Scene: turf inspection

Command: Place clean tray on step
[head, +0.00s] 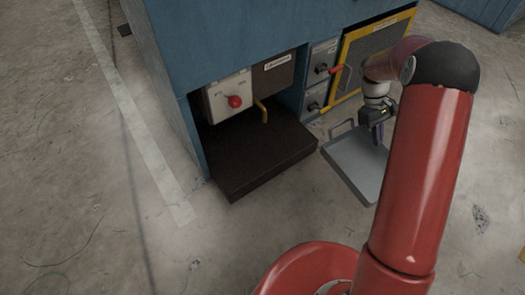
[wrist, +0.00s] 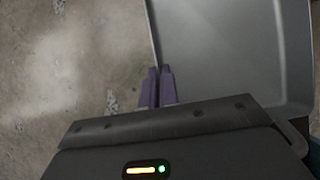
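The clean tray (head: 352,160) is a flat grey tray with a low rim, to the right of the step in the head view. It fills the right of the wrist view (wrist: 225,50). Whether the tray touches the floor is unclear. The step (head: 262,160) is a dark, flat slab at the foot of the blue cabinet, and its top is bare.
The blue cabinet (head: 235,40) stands behind the step. A grey box with a red knob (head: 234,101) and a yellow handle (head: 262,112) are above the step's back. A yellow-framed panel (head: 375,50) is at right. The concrete floor (head: 90,200) is open at left.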

